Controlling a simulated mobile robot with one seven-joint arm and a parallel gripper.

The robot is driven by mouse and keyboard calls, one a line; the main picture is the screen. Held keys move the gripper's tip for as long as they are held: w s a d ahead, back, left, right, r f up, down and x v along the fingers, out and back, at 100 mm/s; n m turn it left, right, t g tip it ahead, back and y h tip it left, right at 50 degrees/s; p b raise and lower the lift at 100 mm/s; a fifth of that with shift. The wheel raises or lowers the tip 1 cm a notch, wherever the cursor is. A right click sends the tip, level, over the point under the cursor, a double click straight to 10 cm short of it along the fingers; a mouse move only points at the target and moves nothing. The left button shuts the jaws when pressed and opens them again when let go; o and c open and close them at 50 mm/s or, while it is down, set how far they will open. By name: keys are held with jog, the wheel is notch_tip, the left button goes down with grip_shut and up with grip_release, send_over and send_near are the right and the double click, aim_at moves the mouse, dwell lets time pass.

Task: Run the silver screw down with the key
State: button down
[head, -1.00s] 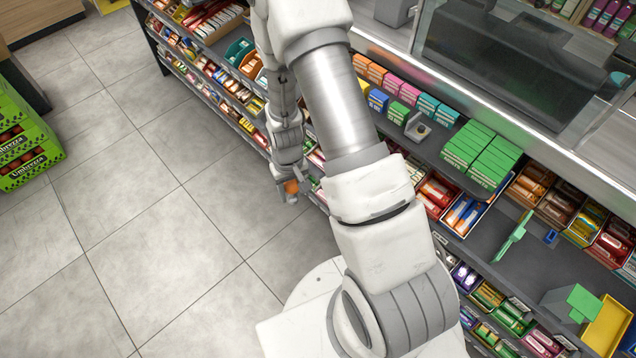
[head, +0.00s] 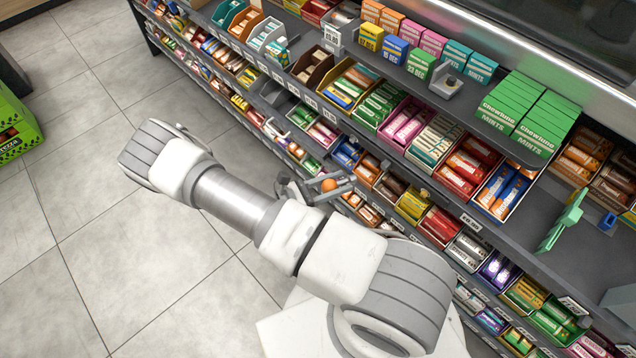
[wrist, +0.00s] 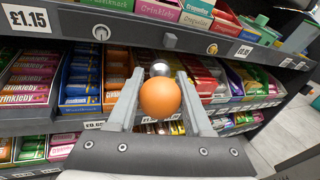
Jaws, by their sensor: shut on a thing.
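My gripper (wrist: 158,105) is shut on an orange ball-shaped knob (wrist: 160,98), which looks like the key's handle. A shiny silver rounded part (wrist: 160,69) shows just beyond it; I cannot tell whether it belongs to the key. The orange knob also shows in the head view (head: 329,185), in front of the shelves. Two small round screw-like heads sit on the shelf edge in the wrist view, a pale one (wrist: 101,32) at the left and a brassy one (wrist: 212,48) at the right.
Candy boxes fill the shelves around. A small metal fixture (head: 447,86) and green mint boxes (head: 525,112) stand on the upper shelf. The floor (head: 100,220) at left is clear.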

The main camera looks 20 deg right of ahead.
jog(key=w+a+n+t+h+b, duration=0.1)
jog(key=w+a+n+t+b, duration=0.1)
jog(key=w+n+t, duration=0.2)
jog(key=w+t, duration=0.1)
jog(key=t, duration=0.1)
jog(key=shift+w+a+f+t, duration=0.3)
jog(key=shift+w+a+t, duration=0.1)
jog(key=shift+a, duration=0.1)
jog(key=shift+p+x, duration=0.45)
jog(key=shift+x, duration=3.15)
jog(key=n, duration=0.5)
jog(key=shift+n, duration=0.3)
